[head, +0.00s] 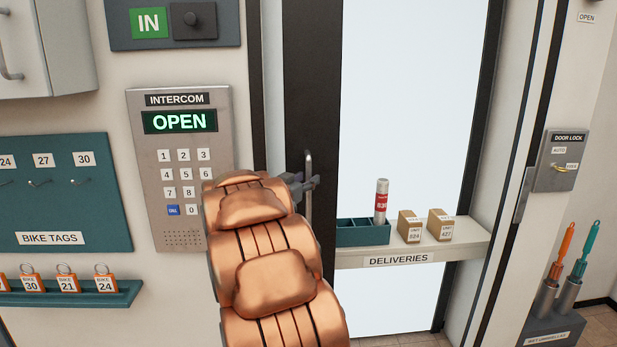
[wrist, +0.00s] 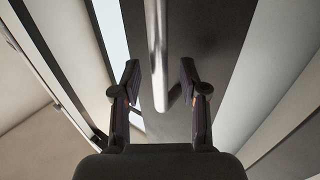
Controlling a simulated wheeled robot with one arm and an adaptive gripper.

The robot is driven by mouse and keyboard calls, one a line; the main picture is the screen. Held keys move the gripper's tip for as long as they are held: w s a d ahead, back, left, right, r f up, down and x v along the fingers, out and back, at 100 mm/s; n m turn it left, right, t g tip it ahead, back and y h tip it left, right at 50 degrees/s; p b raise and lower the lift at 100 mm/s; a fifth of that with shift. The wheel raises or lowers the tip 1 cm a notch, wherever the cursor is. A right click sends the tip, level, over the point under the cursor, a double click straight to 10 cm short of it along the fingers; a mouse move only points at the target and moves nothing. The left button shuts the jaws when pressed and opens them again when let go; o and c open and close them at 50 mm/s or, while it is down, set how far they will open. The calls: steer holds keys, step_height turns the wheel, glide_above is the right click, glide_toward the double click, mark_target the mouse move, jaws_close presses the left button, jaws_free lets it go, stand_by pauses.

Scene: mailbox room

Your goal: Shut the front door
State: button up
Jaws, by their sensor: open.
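The front door (head: 312,70) shows in the head view as a dark upright frame beside a bright, pale panel. I cannot tell how far it stands open. Its vertical metal bar handle (head: 309,162) is on the dark frame. My gripper (head: 312,182) is at the handle, partly hidden behind my copper-coloured arm. In the wrist view the gripper (wrist: 162,90) is open, with one finger on each side of the handle (wrist: 157,50). Gaps show between both fingers and the bar, and the bar's lower end lies between the fingertips.
An intercom (head: 180,230) reading OPEN is left of the door. A deliveries shelf (head: 450,243) with a teal tray, a red-labelled tube and two small boxes crosses the lower right. A door lock panel (head: 562,160) and an umbrella stand (head: 555,330) are farther right.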

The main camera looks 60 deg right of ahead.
steer(key=shift+d+r, duration=0.15)
steer(key=shift+d, duration=0.75)
jaws_close()
